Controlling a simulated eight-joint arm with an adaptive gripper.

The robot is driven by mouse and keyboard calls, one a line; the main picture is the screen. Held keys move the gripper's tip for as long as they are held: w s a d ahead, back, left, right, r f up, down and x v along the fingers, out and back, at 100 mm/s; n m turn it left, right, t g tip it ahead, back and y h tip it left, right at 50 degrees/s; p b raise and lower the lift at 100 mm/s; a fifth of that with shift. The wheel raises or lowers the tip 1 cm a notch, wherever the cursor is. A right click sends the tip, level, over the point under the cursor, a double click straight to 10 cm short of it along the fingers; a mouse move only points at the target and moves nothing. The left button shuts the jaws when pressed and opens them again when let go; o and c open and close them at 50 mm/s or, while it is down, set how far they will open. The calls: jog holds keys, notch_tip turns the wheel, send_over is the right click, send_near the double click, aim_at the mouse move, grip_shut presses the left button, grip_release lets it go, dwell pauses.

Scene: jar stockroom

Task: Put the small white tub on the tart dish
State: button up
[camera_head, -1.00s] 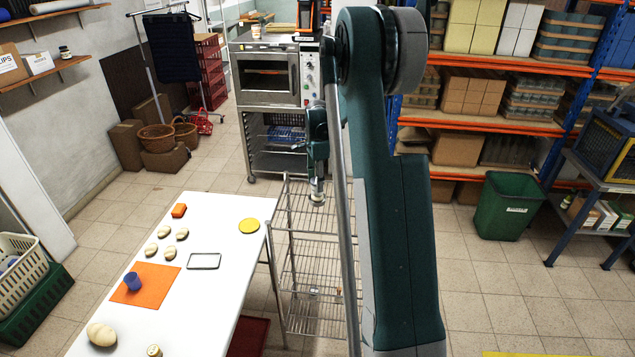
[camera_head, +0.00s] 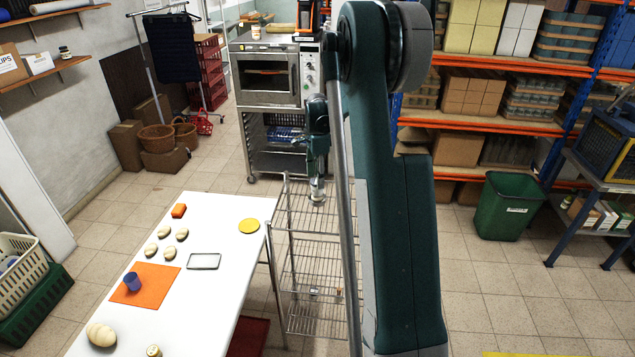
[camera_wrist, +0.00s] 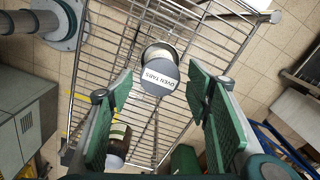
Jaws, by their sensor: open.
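A small tub (camera_wrist: 160,72) with a grey lid labelled "OVEN TABS" and a pale body stands on a wire rack in the wrist view. It looks like the small white tub. My gripper (camera_wrist: 163,100) is open, with green-padded fingers on either side of the view. The tub lies ahead between them, apart from both pads. In the head view my gripper (camera_head: 317,190) points down over the wire rack, and the tub cannot be told clearly from it. A round yellow dish (camera_head: 249,226), likely the tart dish, lies on the white table near its right edge.
The wire rack (camera_head: 300,262) stands beside the white table (camera_head: 215,290). A dark jar (camera_wrist: 118,138) is near the left finger in the wrist view. The table also holds an orange mat (camera_head: 155,283), a blue cup (camera_head: 132,281), a tray frame (camera_head: 204,261) and several pale lumps.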

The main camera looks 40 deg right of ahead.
notch_tip(320, 180, up, 10)
jog(key=b, duration=0.1)
jog(key=shift+f, duration=0.15)
dwell(0.5)
jog(key=shift+a, duration=0.1)
jog(key=s+a+r+n+t, duration=0.1)
jog(key=s+a+r+n, duration=0.35)
jog(key=a, duration=0.45)
jog(key=s+a+r+n+t, duration=0.1)
jog(key=s+a+r+n, duration=0.25)
jog(key=s+a, duration=0.35)
jog(key=s+a+r+n+t, duration=0.1)
jog(key=s+a+r+n, duration=0.3)
jog(key=a, duration=0.6)
jog(key=s+a+f+n+t, duration=0.2)
jog(key=s+a+n, duration=0.3)
jog(key=s+a, duration=0.3)
jog(key=s+a+f+n+t, duration=0.2)
jog(key=s+a+f+n, duration=0.2)
jog(key=s+a, duration=0.5)
jog(key=s+n, duration=0.1)
jog(key=s, duration=0.4)
